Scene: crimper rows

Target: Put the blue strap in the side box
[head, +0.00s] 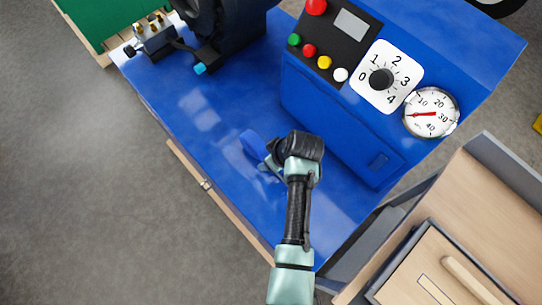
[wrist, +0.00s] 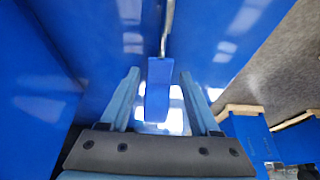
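The blue strap (head: 253,145) lies on the blue bench top, just beyond my gripper (head: 270,163) in the head view. My arm partly covers that spot. In the wrist view my gripper (wrist: 159,82) has its two fingers apart. A blue piece (wrist: 158,90), which looks like the strap, stands between them with a gap on either side. A wooden box-like unit with a light handle (head: 440,270) is at the lower right of the head view; I cannot tell if it is the side box.
The blue machine housing with a dial (head: 380,79), a gauge (head: 431,113) and several buttons rises right of my gripper. A dark machine part (head: 225,25) stands at the far end. The bench top (head: 195,115) is clear at left.

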